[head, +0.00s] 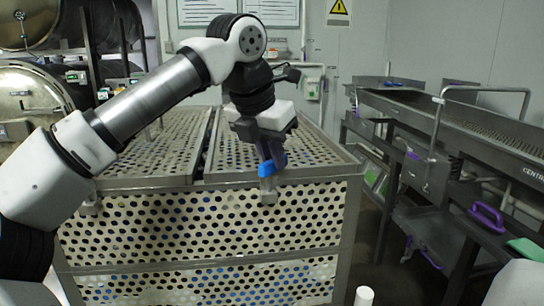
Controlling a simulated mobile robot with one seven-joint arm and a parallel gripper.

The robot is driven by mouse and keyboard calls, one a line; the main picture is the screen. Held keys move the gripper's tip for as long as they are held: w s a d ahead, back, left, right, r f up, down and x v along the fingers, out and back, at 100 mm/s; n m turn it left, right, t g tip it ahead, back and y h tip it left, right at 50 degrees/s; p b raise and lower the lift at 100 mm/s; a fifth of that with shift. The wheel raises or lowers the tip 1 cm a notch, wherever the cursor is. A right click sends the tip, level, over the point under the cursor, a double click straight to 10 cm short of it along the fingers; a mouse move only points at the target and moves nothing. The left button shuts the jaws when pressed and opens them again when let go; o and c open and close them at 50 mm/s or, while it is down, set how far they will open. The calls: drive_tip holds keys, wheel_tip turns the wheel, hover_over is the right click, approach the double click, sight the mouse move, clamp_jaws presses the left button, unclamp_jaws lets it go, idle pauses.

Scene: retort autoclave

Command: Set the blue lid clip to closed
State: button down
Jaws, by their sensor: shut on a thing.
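The blue lid clip (275,165) is at the front upper edge of the perforated metal basket (200,179). A grey metal piece hangs below the blue part against the basket's front face. My gripper (269,157) reaches down from above and is shut on the blue lid clip. The fingers cover part of the clip, so its exact angle and whether it is latched cannot be told. Two perforated lid panels (216,140) lie flat on top of the basket, with a seam between them.
A steel conveyor bench (440,115) with a rail stands on the right. Purple handle (487,217) and green pad (527,248) are at its lower right. Round metal vessels (30,95) stand at the left. A white cylinder (364,296) stands in front. Floor between basket and bench looks clear.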

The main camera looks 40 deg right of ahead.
drive_tip(key=n+t, duration=0.1)
drive_tip(key=n, duration=0.3)
drive_tip(key=shift+w+r+n+t+y+p, duration=0.1)
drive_tip(key=shift+n+t+y+p, duration=0.2)
drive_tip(key=shift+t, duration=0.1)
drive_tip(key=shift+w+a+n+t+y, duration=0.1)
drive_tip(key=shift+n+t+y, duration=0.25)
drive_tip(key=shift+n, duration=0.75)
drive_tip(key=shift+w+a+n+t+y, duration=0.1)
drive_tip(key=shift+n+t+y, duration=0.2)
drive_tip(key=shift+n, duration=0.8)
drive_tip(key=c, duration=1.4)
unclamp_jaws()
